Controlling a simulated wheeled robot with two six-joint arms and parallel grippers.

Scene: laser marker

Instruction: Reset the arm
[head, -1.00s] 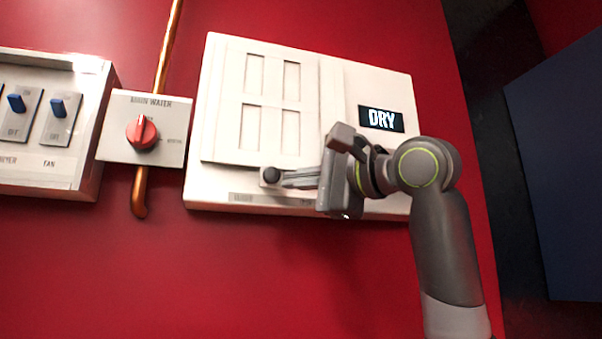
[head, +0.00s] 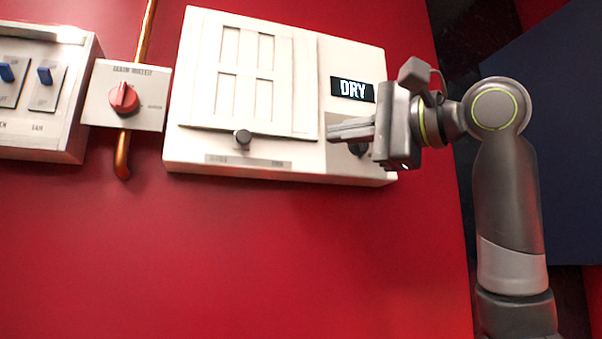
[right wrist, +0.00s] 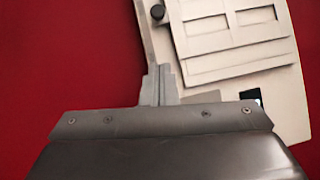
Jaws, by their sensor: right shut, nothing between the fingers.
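My right gripper (head: 350,131) is shut and empty, in front of the right part of a white wall panel (head: 356,62) with a "DRY" display (head: 352,90). A dark round knob (head: 243,137) sits on a slot at the lower left of the panel, apart from the gripper. A second dark knob (head: 358,149) is partly hidden behind the fingers. In the right wrist view the closed fingers (right wrist: 159,84) point toward the panel's edge, with a dark knob (right wrist: 157,12) beyond them. My left gripper is not in view.
A white plate with a red rotary knob (head: 124,98) is left of the panel, on a copper pipe (head: 122,155). A box with blue switches (head: 45,76) is at the far left. The red wall (head: 250,260) below is clear.

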